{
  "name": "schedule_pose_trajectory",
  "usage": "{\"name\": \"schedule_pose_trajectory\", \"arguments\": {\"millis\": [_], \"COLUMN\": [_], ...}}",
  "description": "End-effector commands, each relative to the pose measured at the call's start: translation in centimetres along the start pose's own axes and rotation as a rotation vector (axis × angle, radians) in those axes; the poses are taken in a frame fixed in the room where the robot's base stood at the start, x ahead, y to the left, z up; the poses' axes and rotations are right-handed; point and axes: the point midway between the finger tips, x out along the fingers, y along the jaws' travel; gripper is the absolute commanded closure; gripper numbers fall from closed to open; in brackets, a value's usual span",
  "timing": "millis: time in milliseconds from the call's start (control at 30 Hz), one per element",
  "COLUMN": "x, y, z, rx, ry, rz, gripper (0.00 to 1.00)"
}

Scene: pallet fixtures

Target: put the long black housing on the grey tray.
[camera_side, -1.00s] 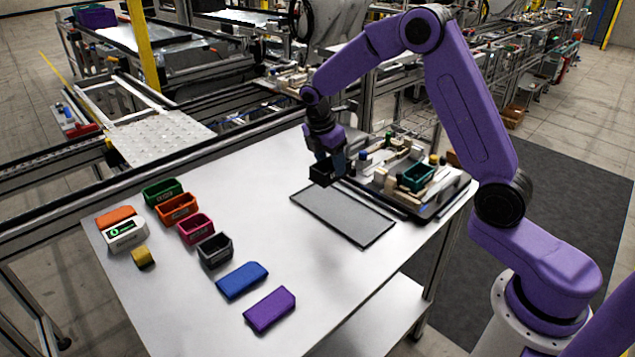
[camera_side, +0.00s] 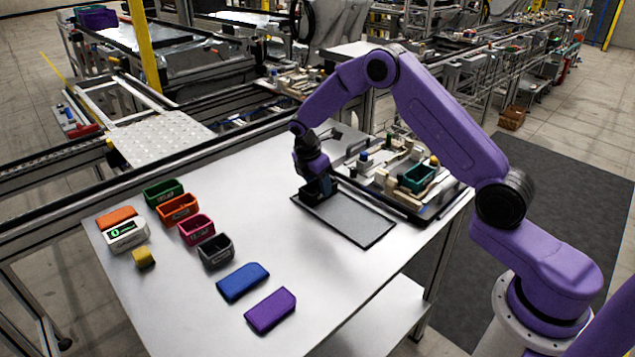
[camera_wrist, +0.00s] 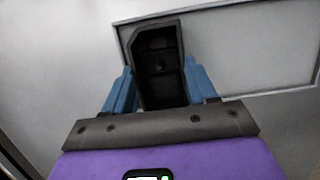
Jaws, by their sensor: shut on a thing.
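My gripper (camera_side: 320,186) is shut on the long black housing (camera_wrist: 158,50). In the wrist view the housing is an open, hollow black box between the two blue fingers. In the side view it is mostly hidden by the gripper. The grey tray (camera_side: 345,217) is a flat, dark-rimmed plate on the table. The housing is at the tray's far left end, low over or on it; I cannot tell whether it touches. In the wrist view the tray (camera_wrist: 245,50) spreads behind and to the right of the housing, which overlaps its left edge.
A fixture pallet (camera_side: 385,180) with several parts and a teal housing (camera_side: 419,177) stands just behind the tray. Green, orange, pink and dark grey housings (camera_side: 216,251) stand at left, with blue and purple covers (camera_side: 270,310) in front. The table between is clear.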

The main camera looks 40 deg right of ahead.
Motion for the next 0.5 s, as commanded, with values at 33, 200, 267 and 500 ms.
{"name": "schedule_pose_trajectory", "arguments": {"millis": [33,200,267,500], "x": [-0.07,0.05,0.21,0.21], "y": [0.03,0.01,0.0,-0.01], "z": [0.03,0.0,-0.05,-0.04], "rx": [0.0,0.0,0.0,0.0], "ry": [0.0,0.0,-0.001,0.0], "rz": [0.001,0.0,0.0,0.0], "gripper": [0.77,0.77,0.77,0.18]}}
